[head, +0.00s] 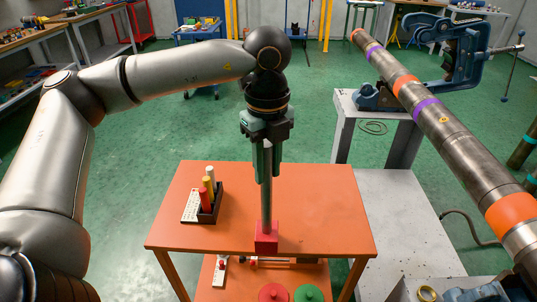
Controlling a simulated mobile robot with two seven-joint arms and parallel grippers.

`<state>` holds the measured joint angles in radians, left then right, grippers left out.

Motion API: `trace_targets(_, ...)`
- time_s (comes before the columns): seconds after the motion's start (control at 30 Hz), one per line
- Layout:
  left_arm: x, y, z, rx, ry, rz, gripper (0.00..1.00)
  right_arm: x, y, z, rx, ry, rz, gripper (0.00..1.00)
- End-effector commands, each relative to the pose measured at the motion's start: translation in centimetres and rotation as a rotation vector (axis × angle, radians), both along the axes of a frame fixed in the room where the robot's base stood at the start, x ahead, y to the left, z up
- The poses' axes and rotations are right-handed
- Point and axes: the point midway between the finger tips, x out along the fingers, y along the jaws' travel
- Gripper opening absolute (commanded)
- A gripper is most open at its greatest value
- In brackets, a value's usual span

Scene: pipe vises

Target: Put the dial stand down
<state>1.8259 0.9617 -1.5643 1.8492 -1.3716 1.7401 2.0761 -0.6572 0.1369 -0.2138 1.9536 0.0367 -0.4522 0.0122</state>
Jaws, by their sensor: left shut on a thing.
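The dial stand (266,237) has a red block base and a grey upright rod, and it stands vertical in the head view. My left gripper (266,158) points straight down and is shut on the upper part of the rod. The red base is over the front part of the orange table (325,205), close to its front edge. I cannot tell whether the base touches the tabletop. A dial cannot be made out; the gripper covers the top of the rod. My right gripper is not in view.
A black holder (213,212) with red and yellow cylinders and a white card (191,206) sits on the table's left side. The right side of the tabletop is clear. Red (272,292) and green (308,293) discs lie on the lower shelf.

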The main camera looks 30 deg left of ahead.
Motion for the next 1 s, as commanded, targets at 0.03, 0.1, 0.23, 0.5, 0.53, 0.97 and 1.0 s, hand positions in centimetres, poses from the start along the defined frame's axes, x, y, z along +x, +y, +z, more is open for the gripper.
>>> trace_targets(0.03, 0.1, 0.0, 0.2, -0.003, -0.009, 0.001, 0.00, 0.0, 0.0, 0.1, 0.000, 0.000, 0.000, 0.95)
trace_targets(0.1, 0.1, -0.1, 0.2, -0.004, -0.010, 0.001, 0.00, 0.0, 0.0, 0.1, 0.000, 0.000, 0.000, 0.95)
trace_targets(0.23, 0.1, -0.1, 0.2, -0.004, -0.009, 0.001, 0.00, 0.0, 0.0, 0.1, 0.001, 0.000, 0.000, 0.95)
trace_targets(0.5, 0.0, 0.0, -0.2, -0.001, -0.002, 0.001, 0.49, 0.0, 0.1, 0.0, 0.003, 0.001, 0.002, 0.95)
trace_targets(0.53, 0.0, 0.0, -0.2, -0.001, -0.002, 0.001, 0.52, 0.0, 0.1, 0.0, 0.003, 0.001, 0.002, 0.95)
trace_targets(0.97, 0.1, -0.1, 0.6, -0.002, -0.004, 0.000, 0.60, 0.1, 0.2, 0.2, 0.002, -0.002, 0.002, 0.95)
trace_targets(1.0, 0.1, -0.1, 1.1, -0.003, -0.004, 0.001, 0.60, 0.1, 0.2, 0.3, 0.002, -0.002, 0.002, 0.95)
